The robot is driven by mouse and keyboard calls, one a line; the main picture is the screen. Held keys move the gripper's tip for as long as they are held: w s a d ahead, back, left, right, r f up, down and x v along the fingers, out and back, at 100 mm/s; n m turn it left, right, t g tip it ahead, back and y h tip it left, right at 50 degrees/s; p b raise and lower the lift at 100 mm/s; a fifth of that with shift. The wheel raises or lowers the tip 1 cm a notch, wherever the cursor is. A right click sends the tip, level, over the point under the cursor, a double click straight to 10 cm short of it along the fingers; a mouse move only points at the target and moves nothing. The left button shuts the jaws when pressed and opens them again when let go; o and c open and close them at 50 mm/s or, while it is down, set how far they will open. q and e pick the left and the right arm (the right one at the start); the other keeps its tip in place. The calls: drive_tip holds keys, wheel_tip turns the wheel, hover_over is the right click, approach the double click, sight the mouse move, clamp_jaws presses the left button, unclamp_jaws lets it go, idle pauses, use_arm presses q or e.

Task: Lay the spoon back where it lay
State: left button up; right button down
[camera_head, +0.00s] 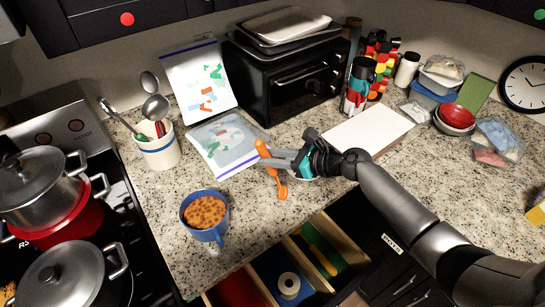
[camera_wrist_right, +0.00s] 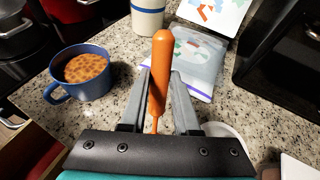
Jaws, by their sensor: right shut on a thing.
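The orange spoon (camera_head: 263,149) is held above the counter, its bowl end hanging low on the right of the blue mug. My right gripper (camera_head: 267,161) is shut on the spoon's handle. In the right wrist view the spoon (camera_wrist_right: 161,62) stands between the two grey fingers of my right gripper (camera_wrist_right: 160,85), its thick handle end pointing up in the picture. A white round dish (camera_wrist_right: 226,133) lies beside the gripper; in the head view it is mostly hidden under the gripper. My left gripper is not in view.
A blue mug (camera_head: 205,232) of brown food stands near the counter edge. An open drawer (camera_head: 327,236) lies below. A utensil crock (camera_head: 160,152), plastic bags (camera_head: 225,145), a toaster oven (camera_head: 290,82) and a white board (camera_head: 367,132) stand around. Pots (camera_head: 75,272) are on the left stove.

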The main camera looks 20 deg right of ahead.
drive_tip(key=shift+f, duration=0.1)
drive_tip(key=c, duration=1.1)
unclamp_jaws()
drive_tip(key=shift+f, duration=0.1)
drive_tip(key=o, duration=0.5)
drive_tip(key=shift+c, duration=0.2)
drive_tip(key=shift+r, duration=0.3)
drive_tip(key=shift+s+d, duration=0.25)
drive_tip(key=shift+d, duration=0.05)
drive_tip(key=v, duration=1.1)
drive_tip(key=shift+s, duration=0.15)
